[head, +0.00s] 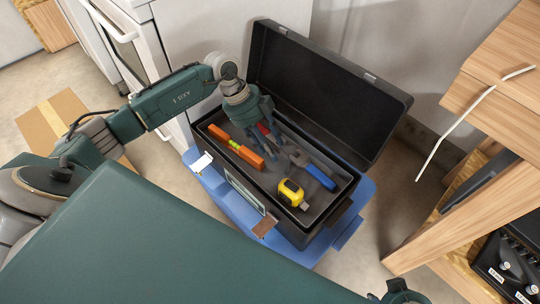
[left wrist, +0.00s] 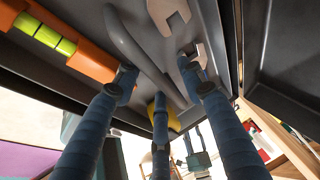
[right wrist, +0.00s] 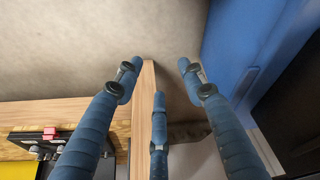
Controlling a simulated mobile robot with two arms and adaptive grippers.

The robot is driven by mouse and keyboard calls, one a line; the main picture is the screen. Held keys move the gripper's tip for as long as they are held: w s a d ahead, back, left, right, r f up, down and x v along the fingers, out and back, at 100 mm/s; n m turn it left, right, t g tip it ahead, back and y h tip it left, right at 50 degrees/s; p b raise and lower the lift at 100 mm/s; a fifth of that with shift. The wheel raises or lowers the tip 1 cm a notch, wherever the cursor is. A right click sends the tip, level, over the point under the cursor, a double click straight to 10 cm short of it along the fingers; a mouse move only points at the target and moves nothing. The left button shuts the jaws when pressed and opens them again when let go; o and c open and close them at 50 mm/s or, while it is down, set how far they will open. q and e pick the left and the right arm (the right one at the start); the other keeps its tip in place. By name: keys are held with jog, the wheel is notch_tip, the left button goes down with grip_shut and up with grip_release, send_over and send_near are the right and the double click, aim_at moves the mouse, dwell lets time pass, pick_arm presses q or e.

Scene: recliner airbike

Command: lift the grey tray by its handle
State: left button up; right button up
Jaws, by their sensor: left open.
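The grey tray (head: 275,192) sits inside the open black toolbox (head: 298,232). My left gripper (head: 271,138) is over the far part of the tray, fingers spread and pointing down, with nothing held. In the left wrist view, a curved grey bar (left wrist: 134,45), apparently the tray's handle, passes among the open fingers (left wrist: 160,82); I cannot tell whether they touch it. My right gripper (right wrist: 158,88) is open and empty, away from the tray.
The toolbox lid (head: 325,90) stands open behind the tray. The toolbox rests on a blue base (head: 345,235). A wooden bench (head: 490,205) stands at the right and a white cabinet (head: 150,45) at the back left. A cardboard box (head: 52,118) is at the left.

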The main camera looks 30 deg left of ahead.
pick_arm(q)
jog(key=shift+f, duration=0.2)
grip_shut()
dwell(0.6)
jog(key=shift+w+r, duration=0.15)
